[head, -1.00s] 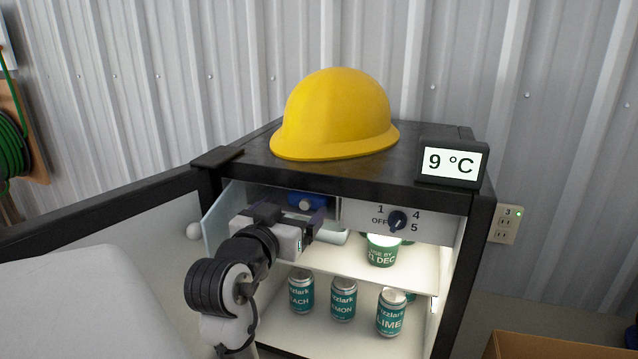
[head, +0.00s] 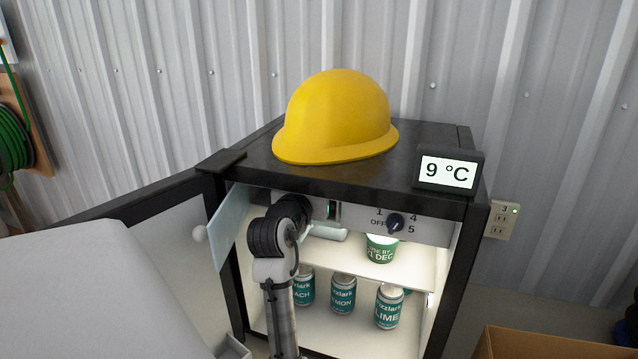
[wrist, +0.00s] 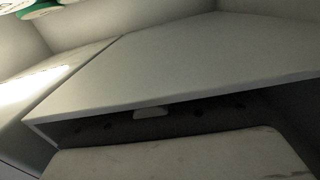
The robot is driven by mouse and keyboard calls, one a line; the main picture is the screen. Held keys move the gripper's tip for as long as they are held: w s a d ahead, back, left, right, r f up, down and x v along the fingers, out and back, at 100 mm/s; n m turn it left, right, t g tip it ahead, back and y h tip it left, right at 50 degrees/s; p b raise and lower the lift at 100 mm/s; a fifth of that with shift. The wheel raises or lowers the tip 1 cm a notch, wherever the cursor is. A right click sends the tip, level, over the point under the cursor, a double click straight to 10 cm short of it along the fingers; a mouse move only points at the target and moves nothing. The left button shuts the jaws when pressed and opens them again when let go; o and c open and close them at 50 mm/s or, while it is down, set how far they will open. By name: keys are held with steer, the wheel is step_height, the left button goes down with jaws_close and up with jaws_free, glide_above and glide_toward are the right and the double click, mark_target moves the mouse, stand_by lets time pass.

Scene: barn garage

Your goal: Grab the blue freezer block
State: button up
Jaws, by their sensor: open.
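The blue freezer block does not show in either view now; in the head view my arm covers the part of the freezer compartment where blue was visible earlier. My arm reaches into the small open compartment at the upper left of the fridge (head: 290,185). My wrist hides most of my gripper, and its fingertips cannot be made out. Nothing is seen held. The wrist view shows a pale panel (wrist: 190,65) over a dark gap, with a pale surface along the bottom; no blue shows there.
The compartment's pale flap (head: 229,228) stands open left of my arm. A dial (head: 395,222) is to the right. A tub (head: 382,249) stands on the shelf, with several cans (head: 343,294) below. A yellow hard hat (head: 335,115) and a temperature display (head: 448,172) are on top.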

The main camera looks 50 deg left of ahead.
steer(key=c, duration=0.9)
steer(key=shift+c, duration=0.7)
steer(key=shift+r, duration=0.1)
